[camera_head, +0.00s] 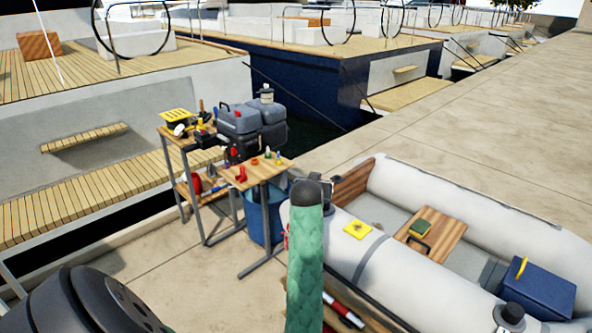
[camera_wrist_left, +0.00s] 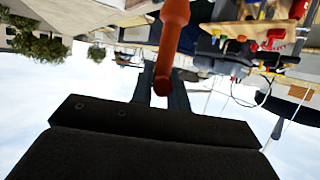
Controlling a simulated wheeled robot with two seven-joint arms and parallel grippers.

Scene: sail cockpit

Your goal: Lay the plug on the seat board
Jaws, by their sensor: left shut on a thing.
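The left wrist view shows my left gripper (camera_wrist_left: 164,92) shut on an orange-red, rod-like thing with a rounded end, which looks like the plug (camera_wrist_left: 173,40). My right gripper is not in view.
The dinghy's thick grey tube (camera_head: 375,262) lies between my arm and the seat board, with a yellow card (camera_head: 357,229) on it. A blue box (camera_head: 536,290) stands at the dinghy's right. A small workbench (camera_head: 255,172) with small coloured parts stands left of my arm's end.

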